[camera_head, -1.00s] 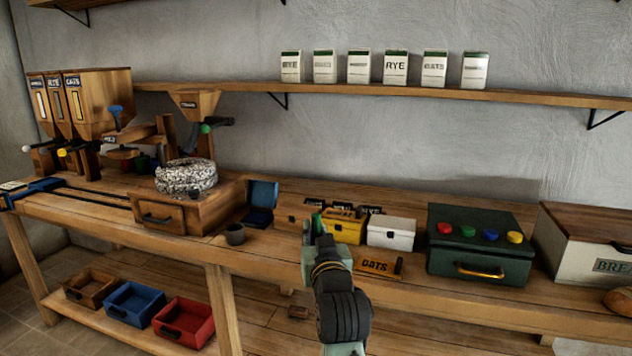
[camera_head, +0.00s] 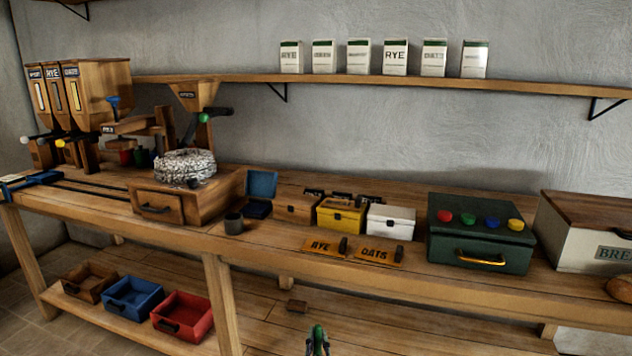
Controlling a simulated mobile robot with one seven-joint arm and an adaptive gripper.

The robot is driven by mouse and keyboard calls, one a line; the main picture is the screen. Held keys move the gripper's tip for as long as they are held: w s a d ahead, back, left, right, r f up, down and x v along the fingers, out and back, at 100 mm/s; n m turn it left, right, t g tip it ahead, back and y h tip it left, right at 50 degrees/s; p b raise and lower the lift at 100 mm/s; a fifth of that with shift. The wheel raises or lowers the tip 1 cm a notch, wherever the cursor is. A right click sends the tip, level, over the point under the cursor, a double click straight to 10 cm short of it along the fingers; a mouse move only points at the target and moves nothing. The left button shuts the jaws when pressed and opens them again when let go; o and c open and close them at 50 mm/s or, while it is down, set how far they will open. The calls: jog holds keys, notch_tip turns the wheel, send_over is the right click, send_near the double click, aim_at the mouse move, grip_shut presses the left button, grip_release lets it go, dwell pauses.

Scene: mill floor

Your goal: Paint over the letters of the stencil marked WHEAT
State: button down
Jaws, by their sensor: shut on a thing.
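My gripper (camera_head: 318,346) is at the bottom edge of the head view, in front of the bench and below its top. Two wooden stencil plates with dark handles lie on the bench front: one marked RYE (camera_head: 322,246) and one marked OATS (camera_head: 374,252). I cannot read WHEAT on any stencil. Behind them stand an orange-brown box (camera_head: 297,209), a yellow box (camera_head: 338,220) and a white box (camera_head: 389,226), with small dark labels behind them.
A green case (camera_head: 465,256) with coloured knobs and a bread box (camera_head: 585,240) stand to the right. Labelled packets line the wall shelf (camera_head: 350,86). Coloured trays sit below.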

jog(key=s+f, duration=0.5)
jog(key=f, duration=0.4)
jog(key=s+f+b, duration=0.1)
jog(key=s+f, duration=0.5)
jog(key=f, duration=0.3)
jog(key=shift+a+f, duration=0.2)
jog(key=shift+f, duration=0.15)
